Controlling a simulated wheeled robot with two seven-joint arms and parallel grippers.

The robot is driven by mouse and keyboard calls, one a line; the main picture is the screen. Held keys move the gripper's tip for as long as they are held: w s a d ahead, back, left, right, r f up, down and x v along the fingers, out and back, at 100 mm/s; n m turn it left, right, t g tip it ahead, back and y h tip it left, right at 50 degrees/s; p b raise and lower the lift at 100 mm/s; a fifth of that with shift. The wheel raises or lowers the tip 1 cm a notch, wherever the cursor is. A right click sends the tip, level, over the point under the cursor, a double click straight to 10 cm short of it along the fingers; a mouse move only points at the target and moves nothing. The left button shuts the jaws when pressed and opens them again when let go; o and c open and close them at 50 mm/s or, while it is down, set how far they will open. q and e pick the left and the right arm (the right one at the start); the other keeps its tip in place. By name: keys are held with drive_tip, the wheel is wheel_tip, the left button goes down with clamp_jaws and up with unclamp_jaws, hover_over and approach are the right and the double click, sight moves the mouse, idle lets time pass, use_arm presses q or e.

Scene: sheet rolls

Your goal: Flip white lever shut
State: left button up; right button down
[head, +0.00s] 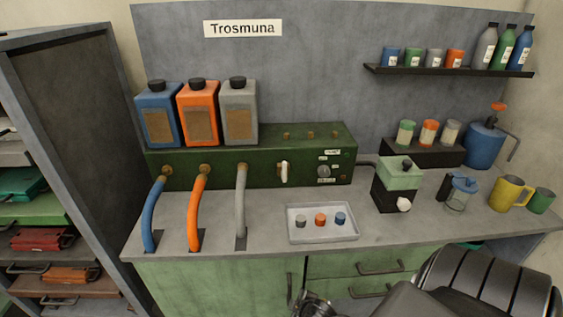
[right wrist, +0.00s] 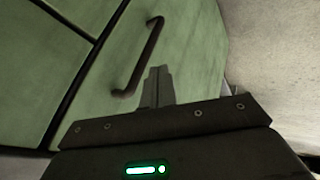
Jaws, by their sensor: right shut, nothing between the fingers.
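The white lever (head: 284,172) is on the front of the green machine (head: 262,152), left of a round grey knob (head: 324,171). It looks roughly upright. My right gripper (head: 316,303) is at the bottom edge of the head view, low in front of the cabinet and well below the lever. In the right wrist view its fingers (right wrist: 158,86) are shut and empty, in front of a green cabinet front with a dark handle. The lever is out of sight in that view. My left gripper is not in view.
A tray (head: 297,232) with three small capped pieces lies on the counter below the lever. Blue, orange and grey hoses (head: 241,202) run down left of the lever. A grinder-like box (head: 396,190) stands to the right. Drawer handles (head: 380,268) stick out below the counter.

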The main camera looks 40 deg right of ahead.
drive_tip(key=w+d+r+n+t+p, duration=0.15)
drive_tip(key=w+r, duration=0.25)
drive_tip(key=r, duration=0.6)
drive_tip(key=w+r+n+t+p, duration=0.1)
drive_tip(key=w+r+n+t, duration=0.2)
drive_tip(key=r, duration=0.7)
drive_tip(key=n+t, duration=0.6)
approach(284, 168)
drive_tip(key=a, duration=0.6)
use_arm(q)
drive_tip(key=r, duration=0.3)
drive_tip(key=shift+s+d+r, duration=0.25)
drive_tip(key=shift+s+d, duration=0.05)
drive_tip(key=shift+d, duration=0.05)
use_arm(e)
drive_tip(key=shift+w+d+h, duration=0.15)
drive_tip(key=shift+w+h, duration=0.15)
drive_tip(key=shift+w, duration=0.1)
use_arm(q)
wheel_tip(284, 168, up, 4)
drive_tip(key=p, duration=0.4)
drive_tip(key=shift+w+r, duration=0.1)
use_arm(e)
drive_tip(key=w+d, duration=0.4)
drive_tip(key=w, duration=0.4)
drive_tip(key=shift+d, duration=0.4)
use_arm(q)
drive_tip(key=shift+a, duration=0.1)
use_arm(e)
drive_tip(key=shift+w, duration=0.15)
